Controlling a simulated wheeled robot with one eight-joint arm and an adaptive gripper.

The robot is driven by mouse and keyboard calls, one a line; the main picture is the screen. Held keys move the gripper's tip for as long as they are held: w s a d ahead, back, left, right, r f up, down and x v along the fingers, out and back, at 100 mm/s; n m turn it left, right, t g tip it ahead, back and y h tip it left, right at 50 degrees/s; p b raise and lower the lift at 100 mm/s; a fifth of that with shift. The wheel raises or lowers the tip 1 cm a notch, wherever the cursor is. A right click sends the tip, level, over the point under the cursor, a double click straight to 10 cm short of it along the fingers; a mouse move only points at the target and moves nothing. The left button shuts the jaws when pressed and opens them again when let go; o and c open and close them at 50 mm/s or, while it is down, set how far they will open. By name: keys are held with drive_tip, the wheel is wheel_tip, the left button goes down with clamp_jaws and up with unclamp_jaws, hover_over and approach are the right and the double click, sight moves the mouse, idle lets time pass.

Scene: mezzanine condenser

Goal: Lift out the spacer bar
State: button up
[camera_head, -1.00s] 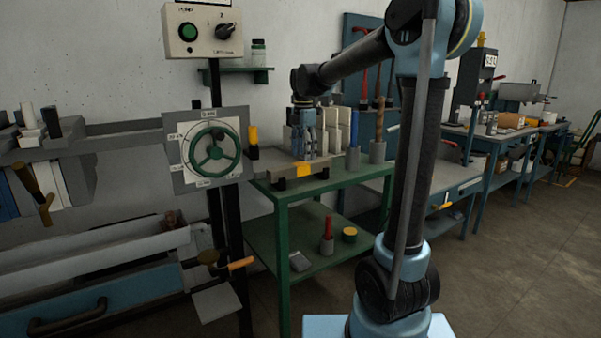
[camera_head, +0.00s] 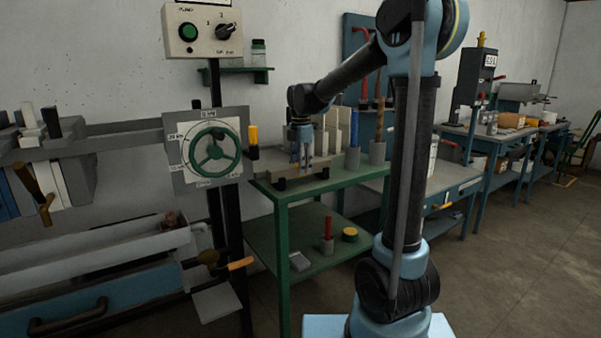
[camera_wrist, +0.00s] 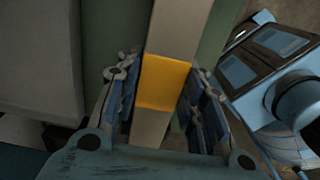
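The spacer bar is a pale bar (camera_head: 285,174) with a yellow band around its middle. It lies across dark supports at the front of the green bench. In the wrist view its yellow band (camera_wrist: 164,82) sits between my fingers. My gripper (camera_head: 302,166) points down at the middle of the bar and hides most of the band in the head view. In the wrist view my gripper (camera_wrist: 162,100) is open, one finger on each side of the bar, with a gap showing at the left. Fingertip depth against the bar is hard to tell.
Pale upright blocks (camera_head: 333,126), a blue rod in a grey holder (camera_head: 354,155) and another holder (camera_head: 377,150) stand close behind and right of the bar. A panel with a green handwheel (camera_head: 214,150) stands left. The green bench's right part (camera_head: 350,177) is fairly clear.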

clamp_jaws()
